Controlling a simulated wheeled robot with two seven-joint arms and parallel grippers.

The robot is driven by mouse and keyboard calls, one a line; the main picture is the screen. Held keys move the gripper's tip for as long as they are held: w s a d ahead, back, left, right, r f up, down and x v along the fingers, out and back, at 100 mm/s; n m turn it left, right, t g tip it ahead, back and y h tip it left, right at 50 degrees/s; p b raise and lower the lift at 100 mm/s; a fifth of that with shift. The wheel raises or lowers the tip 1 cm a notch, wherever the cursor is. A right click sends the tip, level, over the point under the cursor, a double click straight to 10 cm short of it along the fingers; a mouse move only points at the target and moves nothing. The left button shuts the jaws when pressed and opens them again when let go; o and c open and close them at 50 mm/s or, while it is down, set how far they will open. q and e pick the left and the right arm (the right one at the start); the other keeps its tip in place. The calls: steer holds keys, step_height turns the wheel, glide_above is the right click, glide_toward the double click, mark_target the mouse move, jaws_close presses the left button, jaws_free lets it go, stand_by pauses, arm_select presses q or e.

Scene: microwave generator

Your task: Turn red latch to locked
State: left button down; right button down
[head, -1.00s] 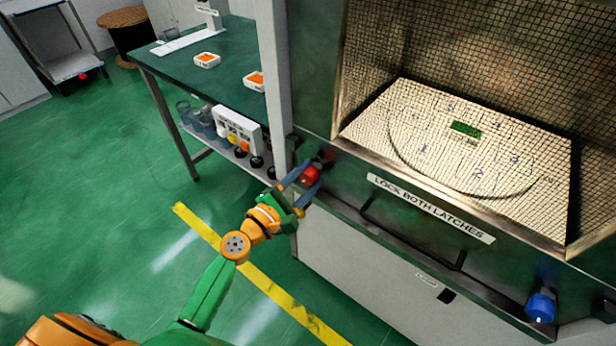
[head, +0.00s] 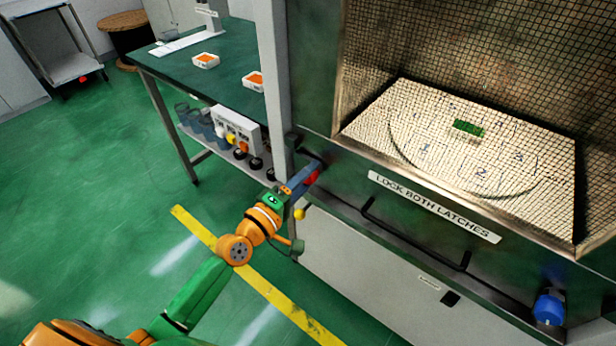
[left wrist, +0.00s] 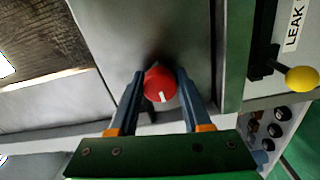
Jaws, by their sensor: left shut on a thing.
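The red latch (head: 312,177) is a round knob at the left end of the microwave generator's front, mostly hidden behind my gripper in the head view. In the left wrist view the red latch (left wrist: 160,85) shows its face with a short white mark near the lower edge. My left gripper (head: 308,174) is shut on it, one blue finger on each side; the left wrist view also shows the gripper (left wrist: 160,90) around the knob. The blue latch (head: 549,308) sits at the right end of the front. My right gripper is not in view.
A label reading "LOCK BOTH LATCHES" (head: 434,205) sits above a dark bar handle (head: 415,235). A green bench (head: 215,85) stands at the left. A yellow ball-ended lever (left wrist: 301,79) is close to the right of my gripper in the left wrist view.

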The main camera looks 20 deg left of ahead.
arm_select(q)
steer(key=m, duration=0.3)
steer(key=shift+r+m, duration=0.15)
steer(key=shift+m, duration=0.15)
steer(key=shift+a+m+p, duration=0.1)
steer(key=shift+m+p, duration=0.45)
steer(key=shift+m, duration=1.35)
steer(key=c, duration=0.6)
jaws_free()
steer(key=shift+w, duration=0.1)
steer(key=shift+o, duration=1.2)
steer(key=v, duration=0.7)
